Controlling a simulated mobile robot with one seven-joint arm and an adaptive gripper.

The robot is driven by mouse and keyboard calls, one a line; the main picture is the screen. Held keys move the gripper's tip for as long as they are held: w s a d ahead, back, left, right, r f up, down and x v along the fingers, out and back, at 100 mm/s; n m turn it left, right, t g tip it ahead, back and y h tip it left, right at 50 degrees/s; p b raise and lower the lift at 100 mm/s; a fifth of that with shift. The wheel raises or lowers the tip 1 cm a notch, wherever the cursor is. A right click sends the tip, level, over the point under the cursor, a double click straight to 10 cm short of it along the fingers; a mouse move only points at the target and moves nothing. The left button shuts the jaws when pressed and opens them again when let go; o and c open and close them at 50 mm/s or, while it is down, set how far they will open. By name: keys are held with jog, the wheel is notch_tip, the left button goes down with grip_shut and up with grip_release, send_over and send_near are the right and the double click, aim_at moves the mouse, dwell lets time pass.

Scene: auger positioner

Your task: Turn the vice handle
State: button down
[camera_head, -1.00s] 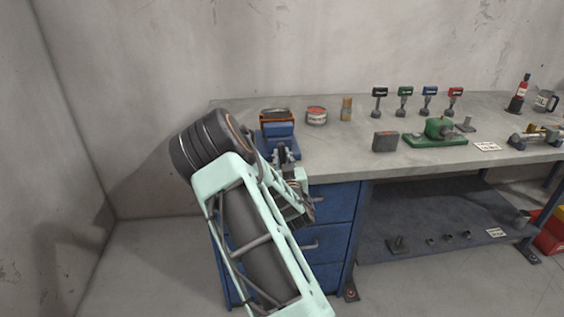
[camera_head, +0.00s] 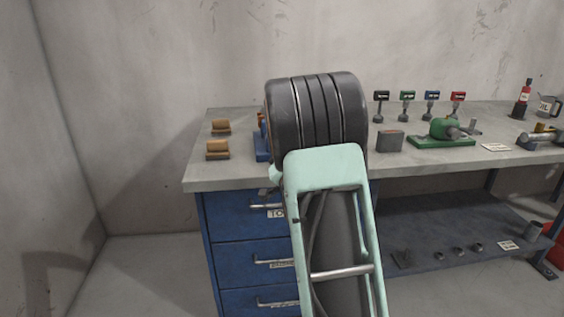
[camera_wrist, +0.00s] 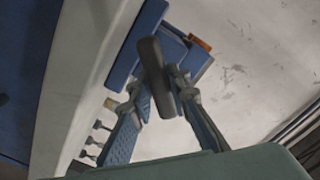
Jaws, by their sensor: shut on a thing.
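The blue vice (camera_head: 262,146) stands at the left part of the bench, and my arm hides most of it in the head view. In the wrist view the vice (camera_wrist: 150,42) is at the top, with an orange part beside it. Its dark, rounded handle (camera_wrist: 153,66) runs down between the fingers. My gripper (camera_wrist: 162,92) is shut on this handle. In the head view my gripper is hidden behind my arm.
The grey bench top (camera_head: 205,178) is above blue drawers (camera_head: 235,218). Two wooden-topped blocks (camera_head: 218,149) sit left of the vice. A grey box (camera_head: 389,141), a green tool (camera_head: 443,130) and several coloured-headed tools (camera_head: 407,105) stand to the right.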

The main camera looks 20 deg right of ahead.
jog(key=shift+m+b, duration=0.45)
jog(key=shift+m, duration=0.05)
jog(key=c, duration=1.8)
grip_release()
jog(key=shift+s, duration=0.1)
jog(key=v, duration=1.2)
jog(key=shift+o, duration=0.2)
